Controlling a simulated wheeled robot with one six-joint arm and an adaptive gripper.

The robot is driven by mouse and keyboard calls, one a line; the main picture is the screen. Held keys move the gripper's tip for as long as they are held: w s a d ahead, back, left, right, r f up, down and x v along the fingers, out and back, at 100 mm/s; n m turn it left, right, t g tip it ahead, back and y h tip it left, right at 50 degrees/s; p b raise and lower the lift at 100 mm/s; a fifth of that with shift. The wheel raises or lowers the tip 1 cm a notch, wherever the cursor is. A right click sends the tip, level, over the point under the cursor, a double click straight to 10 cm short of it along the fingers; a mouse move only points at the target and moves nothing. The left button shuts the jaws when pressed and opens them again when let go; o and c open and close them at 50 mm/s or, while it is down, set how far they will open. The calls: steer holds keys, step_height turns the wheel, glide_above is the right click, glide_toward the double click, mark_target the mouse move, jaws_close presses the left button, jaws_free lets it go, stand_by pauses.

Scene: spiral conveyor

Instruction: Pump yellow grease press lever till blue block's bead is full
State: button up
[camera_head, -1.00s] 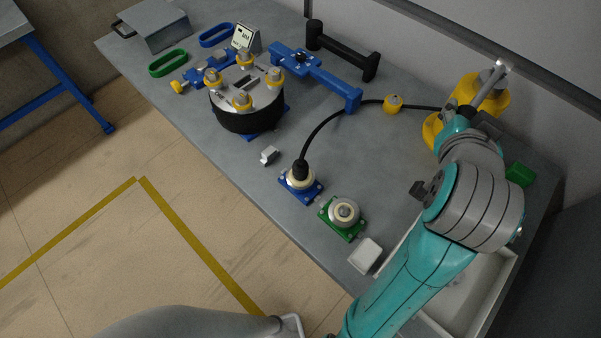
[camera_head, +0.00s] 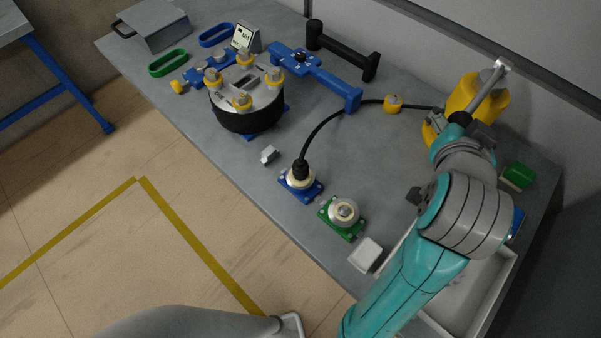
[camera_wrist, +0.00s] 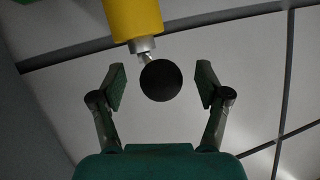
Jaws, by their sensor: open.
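The yellow grease press (camera_head: 487,97) stands at the back right of the bench. Its grey lever (camera_head: 486,90) slants down to a black knob (camera_head: 460,118). In the wrist view the knob (camera_wrist: 160,80) appears between the spread fingers of my gripper (camera_wrist: 160,86), with the press's yellow body (camera_wrist: 134,18) above. My gripper is open and neither finger visibly touches the knob. In the head view my arm hides most of the gripper. The blue block (camera_head: 313,193) sits mid-bench under the black hose's end fitting (camera_head: 300,170). Its bead cannot be made out.
A green block (camera_head: 342,232) with a round fitting sits beside the blue one. A black hose (camera_head: 325,123) arches through a yellow collar (camera_head: 393,103). A white tray (camera_head: 489,307) lies under my arm. A black drum (camera_head: 246,118) stands at left. The wall is close behind the press.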

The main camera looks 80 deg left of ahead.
steer(key=v, duration=0.6)
steer(key=shift+s+d+r, duration=0.15)
steer(key=shift+s+d, duration=0.1)
stand_by(0.7)
